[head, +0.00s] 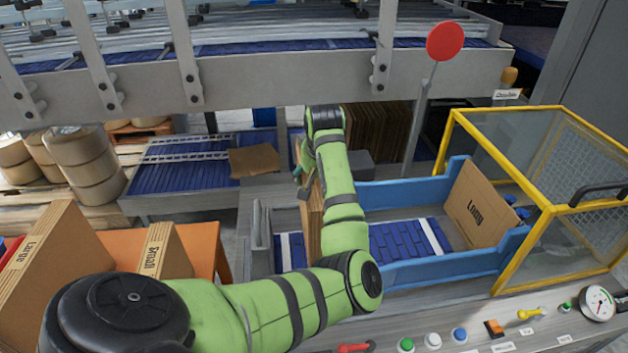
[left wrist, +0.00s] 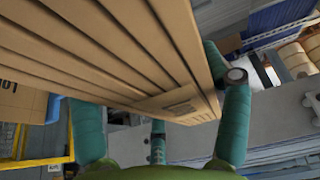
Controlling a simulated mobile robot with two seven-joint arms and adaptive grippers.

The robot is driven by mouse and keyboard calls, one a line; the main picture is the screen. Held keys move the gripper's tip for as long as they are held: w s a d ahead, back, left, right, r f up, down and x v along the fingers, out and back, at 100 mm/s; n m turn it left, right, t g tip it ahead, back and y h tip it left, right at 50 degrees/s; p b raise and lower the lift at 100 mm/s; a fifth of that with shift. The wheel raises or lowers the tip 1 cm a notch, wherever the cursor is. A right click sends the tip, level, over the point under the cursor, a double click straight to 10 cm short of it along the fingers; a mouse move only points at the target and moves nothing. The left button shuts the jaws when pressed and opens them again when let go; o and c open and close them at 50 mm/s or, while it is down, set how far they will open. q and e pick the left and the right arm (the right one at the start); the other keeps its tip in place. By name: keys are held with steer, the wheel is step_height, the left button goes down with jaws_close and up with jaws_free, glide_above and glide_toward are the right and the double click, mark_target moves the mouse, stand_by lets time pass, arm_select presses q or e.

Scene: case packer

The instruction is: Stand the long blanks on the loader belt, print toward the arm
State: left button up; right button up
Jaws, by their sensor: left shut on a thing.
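My left gripper (head: 305,165) is shut on a bundle of several cardboard blanks (head: 314,215), largely hidden behind my arm in the head view. In the left wrist view the bundle (left wrist: 125,50) lies between the fingers of the gripper (left wrist: 160,130), edges toward the camera. The bundle is upright at the left part of the blue loader belt (head: 405,240); I cannot tell whether it touches the belt. A blank printed "Long" (head: 478,205) stands tilted at the belt's right end, print toward me. Part of a printed blank (left wrist: 15,100) shows at the left wrist view's left edge. My right gripper is not in view.
Blue side walls (head: 410,191) flank the belt, and a yellow-framed guard (head: 500,280) stands at its right. Blanks marked Large (head: 45,265) and Small (head: 160,250) stand at left. More brown blanks (head: 385,135) stand behind my arm. A red disc (head: 445,41) rises on a post.

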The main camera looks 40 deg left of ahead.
arm_select(q)
steer(key=f+p, duration=0.1)
steer(key=f, duration=0.3)
steer(key=f+p, duration=0.1)
steer(key=f, duration=0.4)
steer(key=shift+s+d+f, duration=0.15)
steer(key=shift+d+f, duration=0.05)
steer(key=shift+f, duration=0.35)
steer(key=o, duration=1.7)
steer(key=shift+f, duration=0.15)
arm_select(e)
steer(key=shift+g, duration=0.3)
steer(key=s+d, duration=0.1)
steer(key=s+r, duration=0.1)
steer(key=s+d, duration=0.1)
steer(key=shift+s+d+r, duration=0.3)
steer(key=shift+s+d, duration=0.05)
